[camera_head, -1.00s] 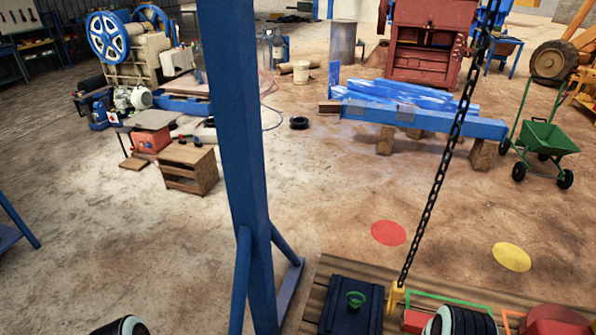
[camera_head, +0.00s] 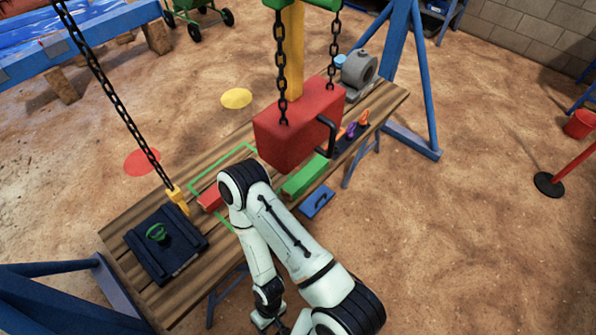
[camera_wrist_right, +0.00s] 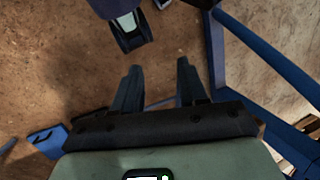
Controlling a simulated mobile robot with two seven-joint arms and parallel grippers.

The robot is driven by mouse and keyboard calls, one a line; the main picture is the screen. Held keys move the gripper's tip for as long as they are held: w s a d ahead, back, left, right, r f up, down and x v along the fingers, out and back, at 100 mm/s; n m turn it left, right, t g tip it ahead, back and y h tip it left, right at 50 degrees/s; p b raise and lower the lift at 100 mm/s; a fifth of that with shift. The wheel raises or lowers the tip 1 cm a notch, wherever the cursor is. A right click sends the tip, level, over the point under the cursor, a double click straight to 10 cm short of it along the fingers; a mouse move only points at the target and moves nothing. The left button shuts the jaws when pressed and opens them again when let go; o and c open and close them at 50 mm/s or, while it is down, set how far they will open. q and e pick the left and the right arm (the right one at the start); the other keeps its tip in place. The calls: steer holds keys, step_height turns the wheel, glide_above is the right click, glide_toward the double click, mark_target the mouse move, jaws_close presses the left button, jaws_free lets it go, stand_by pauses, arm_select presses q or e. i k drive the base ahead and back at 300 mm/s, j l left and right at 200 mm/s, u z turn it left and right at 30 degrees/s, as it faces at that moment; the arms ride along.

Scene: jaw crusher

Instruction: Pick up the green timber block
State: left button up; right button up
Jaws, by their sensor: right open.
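The green timber block (camera_head: 304,177) lies on the wooden table (camera_head: 385,100), right of my white arm's raised elbow and below the hanging red block (camera_head: 300,122). The green block is not recognisable in the right wrist view. My right gripper (camera_wrist_right: 158,78) is open and empty there, pointing at bare brown floor. In the head view my arm bends over the table edge and its far end drops to the bottom edge, so the fingers are not clear there. My left gripper is not in view.
The red block hangs on chains over the table. A red piece (camera_head: 209,198) and green outline frame lie left of the elbow. A dark blue box (camera_head: 165,245) with a green ring sits at the table's left. A small blue holder (camera_head: 316,202) is near the block. Blue posts stand at both ends.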

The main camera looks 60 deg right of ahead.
mark_target(298, 184)
steer(key=z, duration=2.35)
steer(key=i+l+u, duration=0.25)
steer(key=l+u, duration=0.25)
steer(key=i+l+u, duration=0.2)
steer(key=l+u, duration=0.25)
steer(key=i+l+u, duration=0.1)
steer(key=l+u, duration=0.85)
steer(key=k+l+u, duration=0.1)
steer(key=l+u, duration=0.4)
steer(key=i+l+u, duration=0.25)
steer(key=l+u, duration=0.2)
